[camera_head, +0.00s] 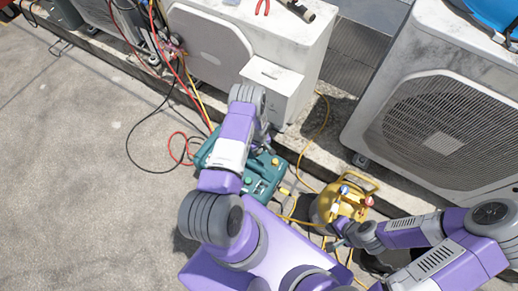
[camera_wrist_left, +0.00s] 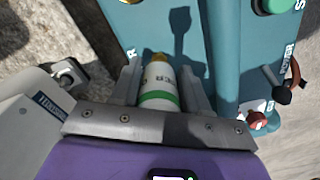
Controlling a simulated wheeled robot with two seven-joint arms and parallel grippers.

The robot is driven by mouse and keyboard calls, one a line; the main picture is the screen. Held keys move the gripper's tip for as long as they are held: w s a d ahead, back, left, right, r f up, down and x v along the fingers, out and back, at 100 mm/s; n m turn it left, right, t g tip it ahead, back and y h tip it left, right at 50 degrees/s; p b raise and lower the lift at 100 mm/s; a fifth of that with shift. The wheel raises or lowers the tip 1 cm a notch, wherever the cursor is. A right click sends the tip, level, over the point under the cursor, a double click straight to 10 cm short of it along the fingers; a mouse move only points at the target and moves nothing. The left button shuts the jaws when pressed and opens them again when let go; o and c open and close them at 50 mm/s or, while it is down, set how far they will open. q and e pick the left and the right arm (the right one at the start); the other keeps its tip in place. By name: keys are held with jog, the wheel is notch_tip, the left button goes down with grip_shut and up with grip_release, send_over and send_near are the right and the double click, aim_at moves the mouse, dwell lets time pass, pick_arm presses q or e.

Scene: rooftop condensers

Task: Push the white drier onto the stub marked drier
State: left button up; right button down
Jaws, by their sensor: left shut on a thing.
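The white drier (camera_wrist_left: 158,103) has a green band and a brass-coloured end. In the left wrist view it lies between the two fingers of my left gripper (camera_wrist_left: 160,82), which is shut on it. Its brass end points to the teal panel (camera_wrist_left: 180,40). The letter R shows on the panel left of the drier; the rest of that label and the stub are hidden. In the head view my left gripper (camera_head: 264,137) is over the teal panel (camera_head: 268,172), and the drier cannot be made out. My right gripper (camera_head: 341,234) is beside the yellow cylinder; its fingers are unclear.
The yellow cylinder (camera_head: 345,203) stands right of the teal panel. Large condensers (camera_head: 222,45) line the back, with another condenser (camera_head: 440,120) at the right. Hoses (camera_head: 322,130) run over the ground and past the panel. Bare concrete (camera_head: 70,190) is free at the left.

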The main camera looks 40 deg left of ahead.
pick_arm(q)
jog(key=shift+f, duration=1.35)
dwell(1.8)
jog(key=o, duration=1.2)
jog(key=shift+o, duration=0.2)
jog(key=shift+d, duration=0.1)
jog(key=shift+r+p, duration=2.65)
jog(key=shift+r, duration=1.1)
